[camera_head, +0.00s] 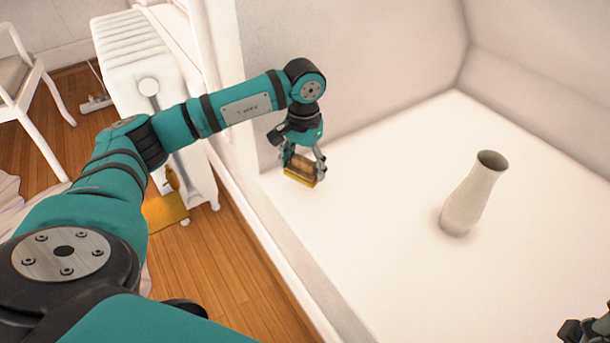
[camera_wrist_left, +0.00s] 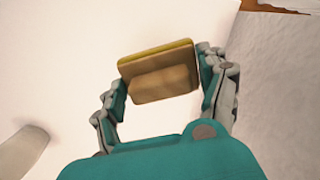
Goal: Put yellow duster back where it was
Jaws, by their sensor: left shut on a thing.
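The yellow duster (camera_head: 301,180) has a brown wooden back and a yellow underside. My left gripper (camera_head: 304,164) is shut on it, above or at the white surface (camera_head: 370,210) near its left back corner. I cannot tell whether the duster touches the surface. In the left wrist view the duster (camera_wrist_left: 160,72) sits between the two fingers, brown block towards me. Only part of my right gripper (camera_head: 588,328) shows at the bottom right corner, and its jaws are unclear.
A pale vase (camera_head: 470,197) stands upright on the white surface, right of the duster. Walls close the surface at the back. A white radiator (camera_head: 140,60), a yellow object (camera_head: 166,213) and a white chair (camera_head: 22,85) are over the wooden floor at left. The surface's middle is clear.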

